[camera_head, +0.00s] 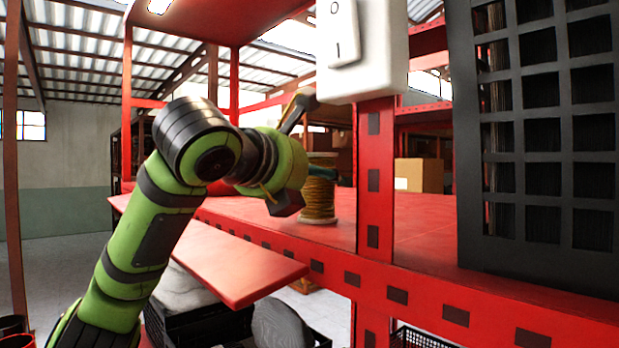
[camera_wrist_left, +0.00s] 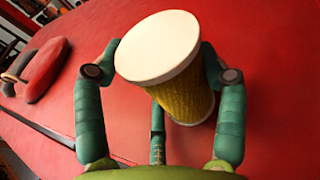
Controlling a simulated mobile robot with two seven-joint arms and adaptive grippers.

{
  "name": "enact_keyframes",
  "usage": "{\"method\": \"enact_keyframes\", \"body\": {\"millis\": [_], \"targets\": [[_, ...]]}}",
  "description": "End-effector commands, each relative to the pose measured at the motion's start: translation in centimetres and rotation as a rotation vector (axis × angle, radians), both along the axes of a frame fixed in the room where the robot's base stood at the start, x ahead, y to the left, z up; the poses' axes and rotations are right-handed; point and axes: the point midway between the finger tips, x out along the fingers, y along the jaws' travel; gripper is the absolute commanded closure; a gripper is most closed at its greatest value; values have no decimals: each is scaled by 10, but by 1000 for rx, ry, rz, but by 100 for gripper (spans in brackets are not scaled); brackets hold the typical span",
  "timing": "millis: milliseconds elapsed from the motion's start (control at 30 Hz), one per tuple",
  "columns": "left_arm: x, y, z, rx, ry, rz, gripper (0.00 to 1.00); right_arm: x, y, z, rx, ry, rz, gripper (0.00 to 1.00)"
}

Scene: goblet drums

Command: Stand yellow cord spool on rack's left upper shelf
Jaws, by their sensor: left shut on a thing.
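The yellow cord spool (camera_head: 318,200) has yellow cord wound between pale end discs. In the head view it is upright on the rack's red left upper shelf (camera_head: 265,215), left of the red post. My left gripper (camera_head: 321,174) reaches the spool from the left and is partly hidden by its own wrist. In the left wrist view its green fingers (camera_wrist_left: 160,58) are shut on the spool (camera_wrist_left: 182,95) from both sides, and the pale end disc faces the camera. Whether the bottom disc bears fully on the shelf is hard to tell. My right gripper is out of view.
A red post (camera_head: 375,190) with a white switch box (camera_head: 375,50) stands right of the spool. A black slatted crate (camera_head: 540,140) is further right, and a cardboard box (camera_head: 419,175) behind. A red rounded object (camera_wrist_left: 45,68) lies on the shelf. Bare shelf surrounds the spool.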

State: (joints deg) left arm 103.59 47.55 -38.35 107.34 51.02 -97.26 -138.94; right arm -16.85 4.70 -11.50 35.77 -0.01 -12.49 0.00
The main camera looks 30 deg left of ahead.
Motion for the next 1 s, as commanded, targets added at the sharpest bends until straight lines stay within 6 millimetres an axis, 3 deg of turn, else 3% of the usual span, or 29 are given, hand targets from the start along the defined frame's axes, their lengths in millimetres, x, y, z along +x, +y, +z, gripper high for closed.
{"method": "enact_keyframes", "body": {"millis": [133,167,200,233,667,767,1000], "targets": [[0,0,-1,0,-1,-1,65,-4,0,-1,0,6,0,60],[0,0,-2,1,0,0,24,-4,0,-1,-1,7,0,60],[0,0,-1,1,0,-1,8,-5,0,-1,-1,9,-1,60],[0,0,-1,1,1,0,4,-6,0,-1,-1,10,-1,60],[-2,0,0,0,-1,-1,4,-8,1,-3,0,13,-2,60],[-15,-1,2,0,-5,-1,4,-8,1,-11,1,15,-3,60],[-65,-3,11,1,-7,-2,4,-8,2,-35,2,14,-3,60]]}}
